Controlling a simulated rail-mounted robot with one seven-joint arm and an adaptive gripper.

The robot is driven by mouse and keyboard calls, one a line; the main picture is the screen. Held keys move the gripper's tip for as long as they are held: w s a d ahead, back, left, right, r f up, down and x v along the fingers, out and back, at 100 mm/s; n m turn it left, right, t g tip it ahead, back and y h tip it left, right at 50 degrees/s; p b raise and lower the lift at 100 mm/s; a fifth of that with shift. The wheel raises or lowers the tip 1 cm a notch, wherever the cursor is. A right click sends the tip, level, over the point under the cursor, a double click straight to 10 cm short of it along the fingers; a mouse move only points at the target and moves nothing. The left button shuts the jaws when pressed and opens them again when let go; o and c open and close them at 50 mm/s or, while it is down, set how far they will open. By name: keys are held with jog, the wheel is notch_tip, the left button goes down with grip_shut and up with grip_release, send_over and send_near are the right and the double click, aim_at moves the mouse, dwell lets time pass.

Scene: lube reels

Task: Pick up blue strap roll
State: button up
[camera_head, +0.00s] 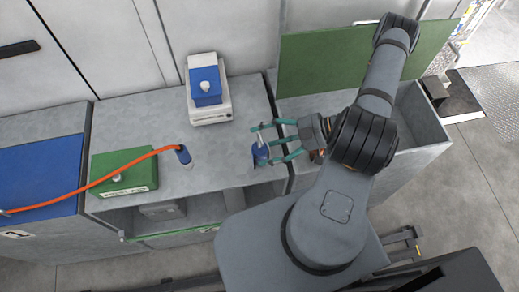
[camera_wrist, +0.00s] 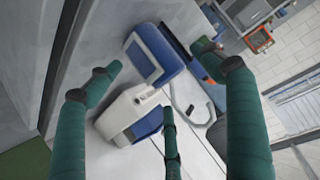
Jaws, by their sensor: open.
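A small blue roll (camera_head: 260,154) with a pale upper part stands on the grey worktop near its right end, in the head view. My gripper (camera_head: 261,145) has green fingers, spread open on either side of the roll and pointing left. The fingers partly cover the roll, and I cannot tell whether they touch it. In the wrist view my open gripper (camera_wrist: 160,75) shows blue and white things beyond its fingers. I cannot tell for sure which of them is the roll.
A white device with a blue top (camera_head: 207,90) stands behind the roll. An orange hose (camera_head: 110,172) with a blue end (camera_head: 184,155) runs across a green box (camera_head: 125,170) at left. A raised green lid (camera_head: 315,62) stands behind my arm. The worktop (camera_head: 220,165) is clear between hose end and roll.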

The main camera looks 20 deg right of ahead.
jog(key=shift+w+a+f, duration=0.1)
jog(key=shift+a+f, duration=0.05)
jog(key=shift+a, duration=0.15)
jog(key=shift+c, duration=0.7)
jog(key=c, duration=1.3)
